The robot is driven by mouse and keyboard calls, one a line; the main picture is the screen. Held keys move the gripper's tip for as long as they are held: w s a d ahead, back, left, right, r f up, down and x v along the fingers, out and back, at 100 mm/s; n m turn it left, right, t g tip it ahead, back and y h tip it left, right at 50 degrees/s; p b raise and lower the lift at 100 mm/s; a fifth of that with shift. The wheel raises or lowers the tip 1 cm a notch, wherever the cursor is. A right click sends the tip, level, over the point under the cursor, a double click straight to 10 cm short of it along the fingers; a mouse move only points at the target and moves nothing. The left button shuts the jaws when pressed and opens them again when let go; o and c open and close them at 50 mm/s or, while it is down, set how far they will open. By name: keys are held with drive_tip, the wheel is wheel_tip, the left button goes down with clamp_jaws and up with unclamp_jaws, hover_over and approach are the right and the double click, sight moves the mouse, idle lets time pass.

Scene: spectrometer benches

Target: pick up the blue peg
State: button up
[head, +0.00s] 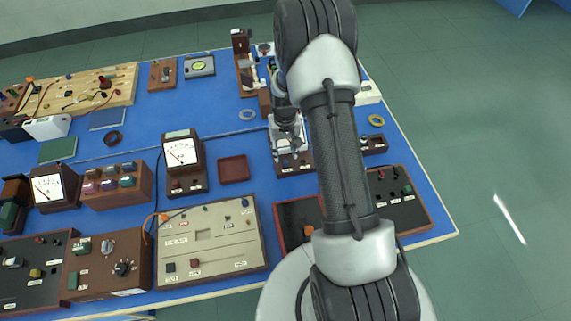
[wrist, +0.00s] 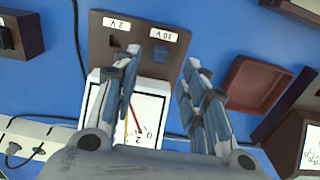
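In the wrist view a small blue square-topped piece (wrist: 160,53), which looks like the blue peg, sits in a brown meter base below the "10 V" label. My gripper (wrist: 162,62) is open. Its two fingertips lie to the left and right of the blue piece in the picture, with gaps between; I cannot tell how far above it they are. Nothing is held. In the head view my gripper (head: 288,142) is over this meter base (head: 295,165), and the peg is hard to make out there.
A dark red tray (head: 233,169) stands beside the meter base; it also shows in the wrist view (wrist: 258,82). Another meter (head: 181,153) stands beyond the tray. A beige board (head: 222,240) lies in front. A yellow ring (head: 376,120) is at the right. Blue tabletop shows between things.

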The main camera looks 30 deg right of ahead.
sight(285, 160)
wheel_tip(285, 160, down, 5)
drive_tip(key=shift+f+b, duration=0.15)
drive_tip(key=shift+b, duration=0.4)
clamp_jaws()
